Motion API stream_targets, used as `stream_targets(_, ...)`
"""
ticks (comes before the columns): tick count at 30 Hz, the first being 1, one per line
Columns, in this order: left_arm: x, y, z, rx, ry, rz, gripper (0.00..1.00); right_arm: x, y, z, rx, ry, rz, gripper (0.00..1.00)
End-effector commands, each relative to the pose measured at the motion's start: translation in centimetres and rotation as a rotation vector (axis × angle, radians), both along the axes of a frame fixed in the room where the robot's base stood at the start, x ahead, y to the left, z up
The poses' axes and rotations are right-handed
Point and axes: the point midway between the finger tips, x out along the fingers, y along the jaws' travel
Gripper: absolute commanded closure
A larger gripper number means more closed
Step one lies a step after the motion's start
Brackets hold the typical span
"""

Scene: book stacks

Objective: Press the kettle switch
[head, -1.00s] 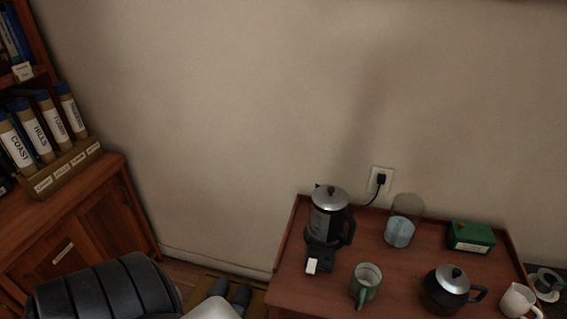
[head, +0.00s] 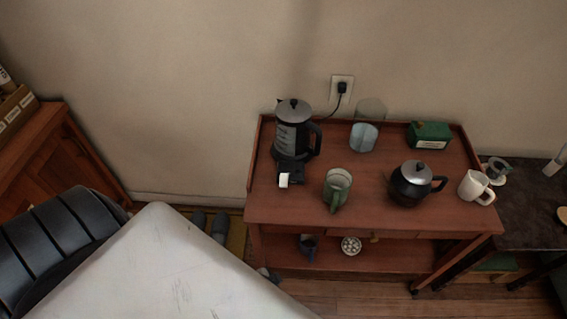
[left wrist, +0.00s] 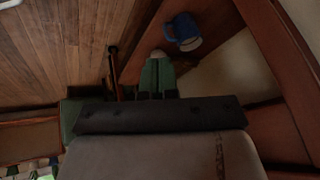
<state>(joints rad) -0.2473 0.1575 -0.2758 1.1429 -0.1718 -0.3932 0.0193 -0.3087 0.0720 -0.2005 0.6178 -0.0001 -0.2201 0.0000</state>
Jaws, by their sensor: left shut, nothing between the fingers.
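The kettle is not visible in the left wrist view. My right gripper is in neither view.
On the cart top are a green mug (head: 337,187), a glass (head: 364,136), a green box (head: 430,134), a black teapot (head: 411,184) and a white mug (head: 476,187). A wall outlet (head: 342,88) is behind. A blue mug (left wrist: 183,32) shows in the left wrist view.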

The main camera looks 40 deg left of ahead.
Motion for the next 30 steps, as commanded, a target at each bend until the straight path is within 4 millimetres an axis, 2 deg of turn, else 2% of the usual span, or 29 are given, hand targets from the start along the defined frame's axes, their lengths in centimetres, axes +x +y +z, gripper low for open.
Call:
stream_targets(1, 3.2, -0.4, 2.0, 0.014, -0.075, -0.031, 1.00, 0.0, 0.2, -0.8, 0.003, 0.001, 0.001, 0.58)
stream_targets(3, 6.6, -1.2, 5.4, 0.034, -0.167, -0.069, 1.00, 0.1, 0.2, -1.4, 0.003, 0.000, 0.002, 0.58)
stream_targets(6, 10.7, -2.4, 10.8, 0.064, -0.301, -0.114, 1.00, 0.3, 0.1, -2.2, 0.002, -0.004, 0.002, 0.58)
stream_targets(9, 13.3, -3.4, 15.9, 0.089, -0.418, -0.145, 1.00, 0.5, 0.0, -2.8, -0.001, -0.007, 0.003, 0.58)
stream_targets(14, 16.2, -5.1, 23.9, 0.131, -0.620, -0.206, 1.00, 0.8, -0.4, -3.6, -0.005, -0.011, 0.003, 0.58)
stream_targets(17, 18.7, -7.2, 29.0, 0.184, -0.824, -0.334, 1.00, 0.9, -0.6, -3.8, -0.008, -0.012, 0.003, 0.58)
stream_targets(18, 19.8, -8.3, 30.8, 0.213, -0.920, -0.417, 1.00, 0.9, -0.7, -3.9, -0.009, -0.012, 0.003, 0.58)
stream_targets(21, 21.6, -11.8, 34.4, 0.293, -1.157, -0.691, 1.00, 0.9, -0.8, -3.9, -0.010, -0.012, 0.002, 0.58)
stream_targets(25, 21.8, -15.9, 36.4, 0.402, -1.381, -1.130, 1.00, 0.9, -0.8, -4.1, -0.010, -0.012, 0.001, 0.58)
stream_targets(28, 21.1, -17.3, 35.5, 0.490, -1.447, -1.530, 1.00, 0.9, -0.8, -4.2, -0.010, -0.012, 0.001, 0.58)
stream_targets(30, 20.7, -16.7, 33.7, 0.549, -1.415, -1.826, 1.00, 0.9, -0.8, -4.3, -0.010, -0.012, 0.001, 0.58)
